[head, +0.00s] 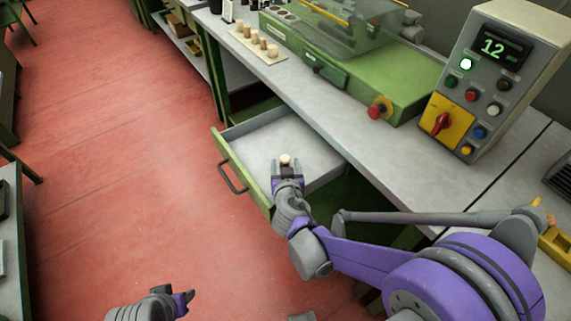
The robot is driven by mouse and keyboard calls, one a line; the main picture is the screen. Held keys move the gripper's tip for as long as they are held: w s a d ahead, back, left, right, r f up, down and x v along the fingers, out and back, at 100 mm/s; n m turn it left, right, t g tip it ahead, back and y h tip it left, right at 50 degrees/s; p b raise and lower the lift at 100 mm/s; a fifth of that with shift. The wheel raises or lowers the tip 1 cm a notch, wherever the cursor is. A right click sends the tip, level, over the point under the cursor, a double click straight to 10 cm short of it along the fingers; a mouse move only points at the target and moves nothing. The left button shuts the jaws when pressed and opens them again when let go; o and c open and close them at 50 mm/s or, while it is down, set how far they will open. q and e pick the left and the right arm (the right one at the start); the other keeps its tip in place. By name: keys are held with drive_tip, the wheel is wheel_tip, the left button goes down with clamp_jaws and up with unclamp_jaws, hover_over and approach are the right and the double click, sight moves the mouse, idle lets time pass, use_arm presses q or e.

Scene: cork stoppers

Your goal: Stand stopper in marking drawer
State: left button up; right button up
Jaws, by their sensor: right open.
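The drawer (262,136) with a green front is pulled out below the workbench. A small tan cork stopper (285,160) shows in the drawer area, right at the fingertips of my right gripper (287,172). My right gripper is open and reaches over the drawer's front part. I cannot tell whether the fingers touch the stopper, and its lower part is partly hidden by them. My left gripper (186,299) is at the bottom left over the red floor, away from the drawer. Its jaw gap is not clear.
Several cork stoppers (258,42) stand in a row on a pale strip on the workbench (372,152). A green machine (352,80) with a red knob and a grey control box (490,75) showing 12 stand behind. The drawer floor around the stopper is clear.

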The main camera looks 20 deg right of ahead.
drive_tip(key=p+v, duration=0.2)
drive_tip(key=v, duration=0.9)
drive_tip(key=shift+s, duration=0.35)
drive_tip(key=shift+r, duration=0.15)
idle(0.4)
